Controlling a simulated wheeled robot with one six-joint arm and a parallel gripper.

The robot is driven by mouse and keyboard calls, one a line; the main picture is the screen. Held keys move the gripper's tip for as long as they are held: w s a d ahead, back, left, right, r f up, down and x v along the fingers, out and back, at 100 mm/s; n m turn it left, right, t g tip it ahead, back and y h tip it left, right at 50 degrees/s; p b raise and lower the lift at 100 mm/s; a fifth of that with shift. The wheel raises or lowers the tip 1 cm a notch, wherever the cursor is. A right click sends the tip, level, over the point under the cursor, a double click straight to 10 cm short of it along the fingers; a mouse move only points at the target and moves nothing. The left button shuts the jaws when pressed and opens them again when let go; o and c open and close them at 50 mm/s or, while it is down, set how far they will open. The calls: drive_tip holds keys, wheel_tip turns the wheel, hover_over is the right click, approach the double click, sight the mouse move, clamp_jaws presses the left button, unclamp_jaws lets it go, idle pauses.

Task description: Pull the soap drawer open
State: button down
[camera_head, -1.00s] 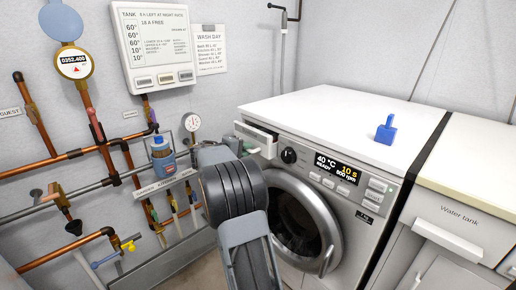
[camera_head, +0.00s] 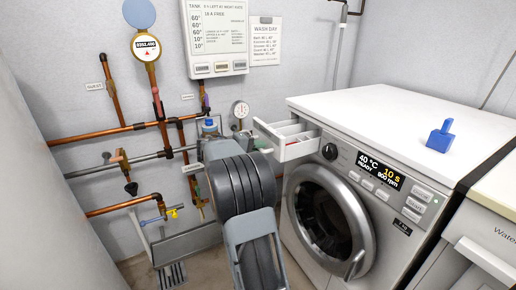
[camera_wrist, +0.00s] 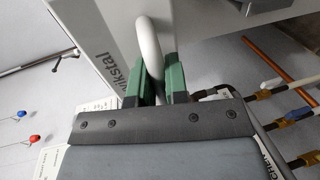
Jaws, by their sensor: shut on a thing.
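The white soap drawer (camera_head: 300,150) sticks well out of the top left of the washing machine front (camera_head: 322,160). Its open top shows compartments with some red inside. In the wrist view, the green fingers of my gripper (camera_wrist: 155,68) are shut on the drawer's curved white handle (camera_wrist: 149,45). The pale panel beside it, lettered "kvikstal", is the drawer front (camera_wrist: 112,40). In the head view my arm hides most of the gripper at the drawer's left end.
A blue scoop-like object (camera_head: 439,138) stands on the white machine top. The round door (camera_head: 330,222) below the drawer is shut. Copper pipes (camera_head: 95,138) and a gauge (camera_head: 241,109) line the wall at left. A cream-topped unit (camera_head: 497,190) stands at right.

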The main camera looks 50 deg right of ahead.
drive_tip(key=c, duration=1.1)
unclamp_jaws()
drive_tip(key=shift+c, duration=0.2)
drive_tip(key=p+v, duration=0.4)
drive_tip(key=v, duration=1)
drive_tip(key=shift+f, duration=0.1)
drive_tip(key=s+a+r+n+t+y+p, duration=0.1)
drive_tip(key=s+a+r+t+y+p, duration=0.3)
drive_tip(key=p, duration=1.2)
drive_tip(key=s+a+r+n+t+y+p, duration=0.2)
drive_tip(key=s+a+r+t+y+p, duration=0.2)
drive_tip(key=s+a+r+y+p, duration=0.6)
drive_tip(key=s+a+r+p, duration=0.4)
drive_tip(key=a+r+p, duration=0.2)
drive_tip(key=a+r, duration=0.2)
drive_tip(key=shift+s+a+r+n+y, duration=0.15)
drive_tip(key=shift+a+r+n+y, duration=0.2)
drive_tip(key=shift+r, duration=0.4)
